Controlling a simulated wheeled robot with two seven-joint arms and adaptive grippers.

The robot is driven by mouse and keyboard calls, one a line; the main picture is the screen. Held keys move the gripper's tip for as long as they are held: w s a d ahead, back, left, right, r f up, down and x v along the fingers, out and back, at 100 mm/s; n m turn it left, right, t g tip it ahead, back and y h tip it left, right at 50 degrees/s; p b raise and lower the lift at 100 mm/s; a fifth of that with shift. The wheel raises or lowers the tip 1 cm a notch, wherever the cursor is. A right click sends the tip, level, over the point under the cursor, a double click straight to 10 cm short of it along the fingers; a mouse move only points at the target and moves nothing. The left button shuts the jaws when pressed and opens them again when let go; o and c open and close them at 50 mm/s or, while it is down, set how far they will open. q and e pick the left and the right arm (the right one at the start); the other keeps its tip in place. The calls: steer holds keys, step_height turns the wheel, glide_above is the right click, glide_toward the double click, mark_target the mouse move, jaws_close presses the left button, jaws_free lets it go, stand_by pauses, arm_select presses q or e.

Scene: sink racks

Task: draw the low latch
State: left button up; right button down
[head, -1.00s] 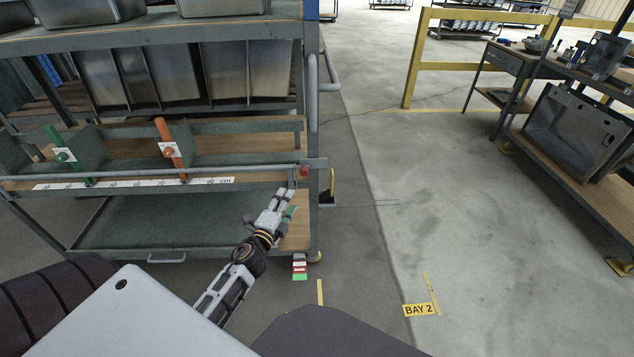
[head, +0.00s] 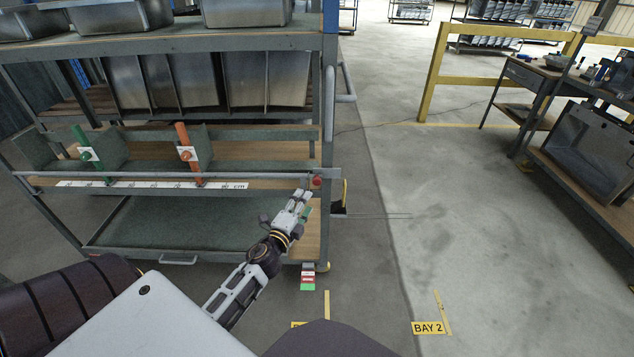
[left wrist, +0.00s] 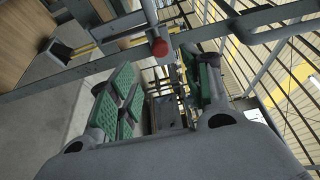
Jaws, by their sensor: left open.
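A red knob (head: 317,181) sits at the right end of a long grey rail (head: 120,177) along the front of the rack's lower wooden shelf. It looks like the low latch's knob. In the left wrist view the red knob (left wrist: 160,47) stands on a grey bar, just beyond the fingertips and roughly between them. My left gripper (head: 303,196) is open and empty, just below and left of the knob in the head view. Its green finger pads stand apart in the left wrist view (left wrist: 160,84). I see no contact with the knob. My right gripper is not in view.
A green handle (head: 82,143) and an orange handle (head: 184,142) stand on shelf dividers. Steel sinks (head: 247,12) fill the upper shelves. A white scale strip (head: 150,184) runs along the front. The floor to the right is clear up to a workbench (head: 590,160).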

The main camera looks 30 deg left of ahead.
mark_target(316, 183)
arm_select(q)
steer(key=shift+w+a, duration=0.3)
steer(key=shift+w, duration=1.65)
steer(key=shift+w+a, duration=0.35)
steer(key=shift+w, duration=1.65)
steer(key=shift+w+a, duration=0.3)
steer(key=shift+w, duration=1.65)
jaws_close()
